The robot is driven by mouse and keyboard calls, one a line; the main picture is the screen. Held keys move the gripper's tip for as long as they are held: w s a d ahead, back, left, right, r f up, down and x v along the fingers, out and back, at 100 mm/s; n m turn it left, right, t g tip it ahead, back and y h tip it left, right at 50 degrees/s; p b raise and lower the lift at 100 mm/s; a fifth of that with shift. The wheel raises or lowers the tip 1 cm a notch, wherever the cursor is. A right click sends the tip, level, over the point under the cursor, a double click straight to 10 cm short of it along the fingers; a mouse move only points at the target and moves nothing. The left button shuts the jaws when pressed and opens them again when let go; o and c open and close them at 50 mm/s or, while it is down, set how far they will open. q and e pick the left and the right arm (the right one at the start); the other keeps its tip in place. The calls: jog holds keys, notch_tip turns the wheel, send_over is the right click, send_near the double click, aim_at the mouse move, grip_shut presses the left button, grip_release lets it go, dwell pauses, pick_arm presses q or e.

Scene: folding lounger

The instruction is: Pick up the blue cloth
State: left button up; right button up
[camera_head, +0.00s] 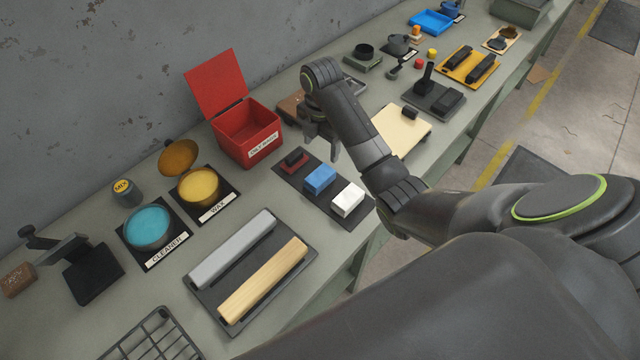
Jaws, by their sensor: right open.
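The blue cloth (320,179) looks like a small folded block. It lies on a dark mat (290,184), between a dark red item with a black top (294,161) and a white folded block (348,199). My right gripper (322,150) is open and points down, above and just behind the mat. Its fingers appear empty and apart from the blue cloth. My left gripper is not in view.
An open red box (247,135) with a raised lid stands left of the gripper. Cleaner (148,226) and wax (199,186) tins and a tray with two bars (222,318) lie nearer. A cream board (400,131) lies right of my forearm. A grey wall runs behind the bench.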

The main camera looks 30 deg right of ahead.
aim_at(320, 175)
notch_tip(320, 175, down, 4)
jog(key=b, duration=0.2)
jog(key=shift+r+b, duration=0.2)
jog(key=shift+b, duration=0.2)
notch_tip(320, 175, down, 3)
jog(key=shift+f+p, duration=0.2)
jog(key=shift+p, duration=0.7)
jog(key=shift+a+f+p, duration=0.1)
jog(key=shift+f+p, duration=0.6)
jog(key=shift+f, duration=2.25)
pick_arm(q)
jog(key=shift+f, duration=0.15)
pick_arm(e)
jog(key=c, duration=1.1)
jog(key=shift+o, duration=0.2)
